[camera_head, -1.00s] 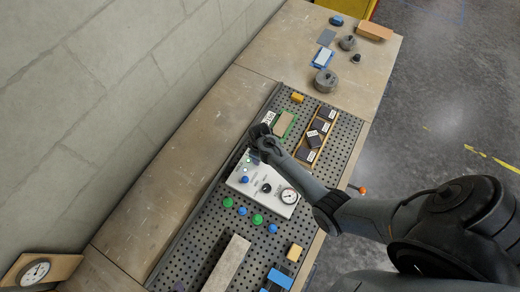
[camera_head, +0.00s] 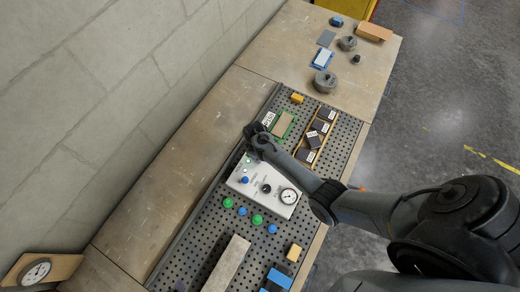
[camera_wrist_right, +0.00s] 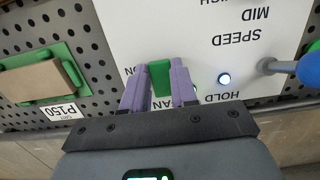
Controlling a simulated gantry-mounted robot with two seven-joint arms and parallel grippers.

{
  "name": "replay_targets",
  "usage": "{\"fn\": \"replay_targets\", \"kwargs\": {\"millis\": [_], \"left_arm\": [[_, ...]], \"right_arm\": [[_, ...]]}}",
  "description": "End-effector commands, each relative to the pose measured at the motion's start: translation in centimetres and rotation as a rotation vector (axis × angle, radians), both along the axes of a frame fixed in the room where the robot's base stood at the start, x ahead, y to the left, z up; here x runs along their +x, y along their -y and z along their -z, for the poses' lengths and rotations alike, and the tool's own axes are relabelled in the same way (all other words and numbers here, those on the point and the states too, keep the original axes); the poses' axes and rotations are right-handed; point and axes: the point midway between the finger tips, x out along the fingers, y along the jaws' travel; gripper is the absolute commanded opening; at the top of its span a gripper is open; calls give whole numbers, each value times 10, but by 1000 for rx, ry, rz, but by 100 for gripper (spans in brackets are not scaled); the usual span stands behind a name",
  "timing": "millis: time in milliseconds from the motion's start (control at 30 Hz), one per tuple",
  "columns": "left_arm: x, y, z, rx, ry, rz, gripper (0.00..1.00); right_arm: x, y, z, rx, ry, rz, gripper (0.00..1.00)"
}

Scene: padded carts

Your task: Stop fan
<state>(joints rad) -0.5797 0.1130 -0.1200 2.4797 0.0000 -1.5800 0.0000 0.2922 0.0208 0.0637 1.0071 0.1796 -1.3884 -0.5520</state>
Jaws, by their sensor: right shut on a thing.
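The white control panel (camera_head: 262,186) lies on the perforated board, with a gauge (camera_head: 289,196) at one corner. In the right wrist view a green switch (camera_wrist_right: 159,78) stands on the panel by lettering partly reading "ON" and "AN". The purple fingers of my right gripper (camera_wrist_right: 158,84) are shut on it, one on each side. A lamp (camera_wrist_right: 224,79) beside the "HOLD" label glows white. A blue-knobbed lever (camera_wrist_right: 312,68) stands near the "SPEED" and "MID" labels. In the head view my right wrist hides the panel's far corner. My left gripper is not in view.
A green holder with a brown block (camera_wrist_right: 38,80) and a "P150" tag sits close beside the panel. A wooden tray (camera_head: 316,138) of dark blocks is to its right. Green and blue knobs (camera_head: 257,219) stand in front. A wall runs along the left.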

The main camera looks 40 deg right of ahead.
Motion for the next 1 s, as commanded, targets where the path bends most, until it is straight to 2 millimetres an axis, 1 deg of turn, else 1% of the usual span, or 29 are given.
{"fn": "replay_targets", "kwargs": {"millis": [133,300,633,667,800,833,1000], "left_arm": [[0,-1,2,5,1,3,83],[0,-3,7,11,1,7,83],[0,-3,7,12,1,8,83],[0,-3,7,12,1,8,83],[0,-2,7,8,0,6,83],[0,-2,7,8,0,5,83],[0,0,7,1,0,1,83]], "right_arm": [[4,-1,0,-34,-101,-3,0],[5,-1,0,-58,-175,-2,0],[5,-1,-1,-62,-189,-1,0],[5,-1,-1,-62,-189,-1,29],[5,-1,-1,-62,-188,0,51],[5,-1,-1,-62,-188,0,53],[5,-1,-1,-62,-187,0,53]]}}
